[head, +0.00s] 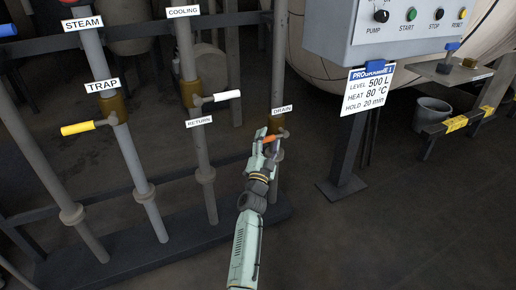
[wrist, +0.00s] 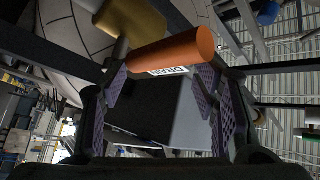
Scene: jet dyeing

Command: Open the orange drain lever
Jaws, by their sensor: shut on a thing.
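The orange drain lever (head: 271,139) sticks out to the left of its brass valve on the drain pipe (head: 279,60), below the DRAIN label (head: 282,109). My gripper (head: 262,143) is shut on the lever, and my arm reaches up to it from below. In the wrist view the orange lever (wrist: 172,50) lies across between the tips of my gripper (wrist: 163,82), with its round end at the right. The brass valve body (wrist: 130,20) shows behind its left end. My gripper hides part of the lever in the head view.
To the left stand the return pipe with a white lever (head: 222,96) and the trap pipe with a yellow lever (head: 78,128). At the right are a control box (head: 395,35) on a post and a programme sign (head: 368,90). The floor right of my arm is clear.

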